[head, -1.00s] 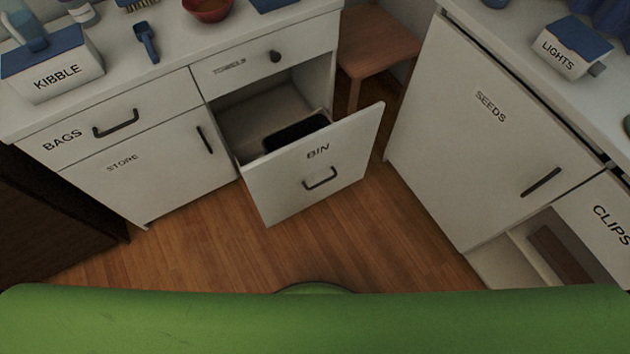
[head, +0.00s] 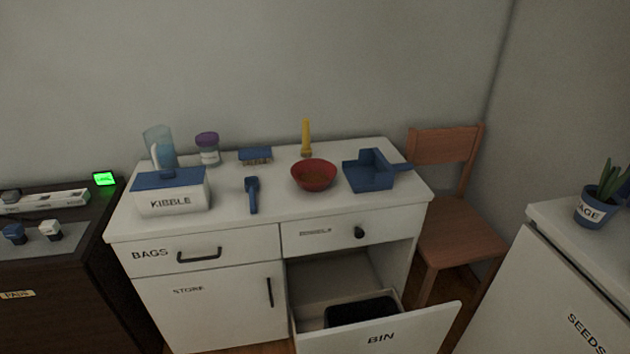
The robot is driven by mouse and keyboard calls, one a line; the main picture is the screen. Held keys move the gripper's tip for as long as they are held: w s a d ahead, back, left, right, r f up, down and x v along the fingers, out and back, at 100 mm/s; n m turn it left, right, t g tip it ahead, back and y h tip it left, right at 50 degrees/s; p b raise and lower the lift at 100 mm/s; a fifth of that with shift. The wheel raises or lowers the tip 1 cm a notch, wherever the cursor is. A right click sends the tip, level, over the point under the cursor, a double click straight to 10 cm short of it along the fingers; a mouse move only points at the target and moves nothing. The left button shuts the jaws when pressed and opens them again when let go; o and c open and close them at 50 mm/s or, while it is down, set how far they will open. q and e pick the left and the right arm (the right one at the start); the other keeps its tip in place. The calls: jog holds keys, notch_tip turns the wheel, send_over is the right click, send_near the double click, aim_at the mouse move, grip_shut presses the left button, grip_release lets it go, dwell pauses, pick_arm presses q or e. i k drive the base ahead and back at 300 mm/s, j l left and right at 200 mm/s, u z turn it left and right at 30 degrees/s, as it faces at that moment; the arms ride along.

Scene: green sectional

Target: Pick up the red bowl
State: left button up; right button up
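The red bowl (head: 314,176) stands upright on the white cabinet top (head: 225,222), right of the middle. It looks to hold something brownish, too dim to tell what. A blue dustpan (head: 368,172) is close to its right, and a yellow upright item (head: 306,138) stands behind it. Neither of my grippers is in view.
Also on the top are a kibble box (head: 172,193), a blue scoop (head: 252,195), a brush (head: 255,155), a jar (head: 207,149) and a pitcher (head: 158,143). The bin drawer (head: 380,332) stands open below. A wooden chair (head: 455,230) is at the right.

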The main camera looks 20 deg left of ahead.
aim_at(313, 175)
jog(key=i+j+z, duration=0.15)
jog(key=j, duration=0.2)
jog(key=i+j+z, duration=0.2)
jog(key=j, duration=0.2)
jog(key=j+z, duration=0.15)
jog(key=j, duration=0.25)
